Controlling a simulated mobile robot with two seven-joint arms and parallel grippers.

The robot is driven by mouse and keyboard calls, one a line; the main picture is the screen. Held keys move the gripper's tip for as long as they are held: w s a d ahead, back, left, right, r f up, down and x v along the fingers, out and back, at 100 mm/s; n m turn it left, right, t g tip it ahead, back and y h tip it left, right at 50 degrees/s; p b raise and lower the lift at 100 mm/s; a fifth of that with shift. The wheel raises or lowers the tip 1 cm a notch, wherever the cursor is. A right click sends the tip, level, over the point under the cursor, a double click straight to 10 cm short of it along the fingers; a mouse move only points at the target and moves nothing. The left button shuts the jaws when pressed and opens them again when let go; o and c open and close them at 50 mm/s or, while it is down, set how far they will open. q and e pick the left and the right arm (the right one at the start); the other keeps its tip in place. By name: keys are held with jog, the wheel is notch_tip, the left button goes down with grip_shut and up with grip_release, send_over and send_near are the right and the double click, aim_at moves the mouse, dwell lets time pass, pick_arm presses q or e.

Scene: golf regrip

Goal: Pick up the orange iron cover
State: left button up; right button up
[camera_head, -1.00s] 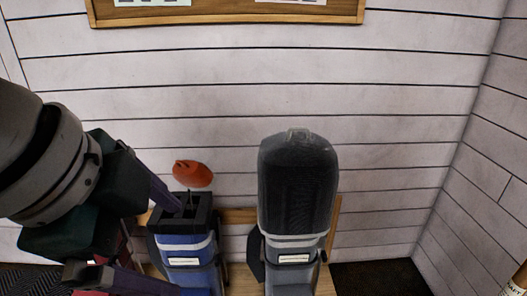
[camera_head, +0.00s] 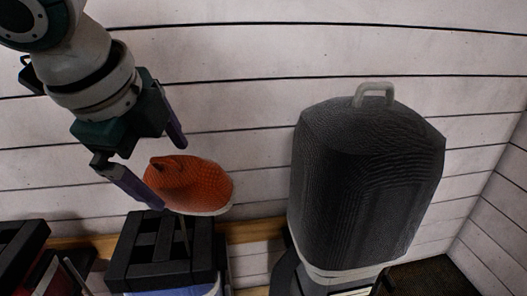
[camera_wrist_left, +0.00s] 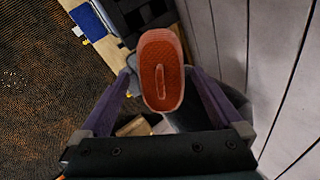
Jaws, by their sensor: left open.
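The orange iron cover (camera_head: 192,184) sits on top of a club shaft above the blue golf bag's black top (camera_head: 150,262) in the head view. My left gripper (camera_head: 168,172) is open, with its two purple fingers on either side of the cover's left end. In the left wrist view the orange cover (camera_wrist_left: 161,70) lies between and just beyond the fingertips of my left gripper (camera_wrist_left: 162,78), with no clear contact. My right gripper is in neither view.
A large dark-hooded golf bag (camera_head: 365,185) stands to the right of the cover. Another black bag top (camera_head: 20,245) is at the lower left. A white plank wall (camera_head: 240,60) is close behind, with a wooden rail (camera_head: 255,232) low on it.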

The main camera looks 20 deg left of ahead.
aim_at(179, 184)
pick_arm(q)
jog(key=shift+w+f, duration=0.2)
jog(key=shift+f, duration=0.35)
jog(key=b+x, duration=0.1)
jog(key=x, duration=0.3)
jog(key=shift+w+f+b, duration=0.1)
jog(key=shift+f+b, duration=0.15)
jog(key=shift+b, duration=0.15)
jog(key=shift+w+a+f, duration=0.15)
jog(key=shift+w+f, duration=0.1)
jog(key=shift+f, duration=0.1)
jog(key=c, duration=1.3)
jog(key=shift+r, duration=0.15)
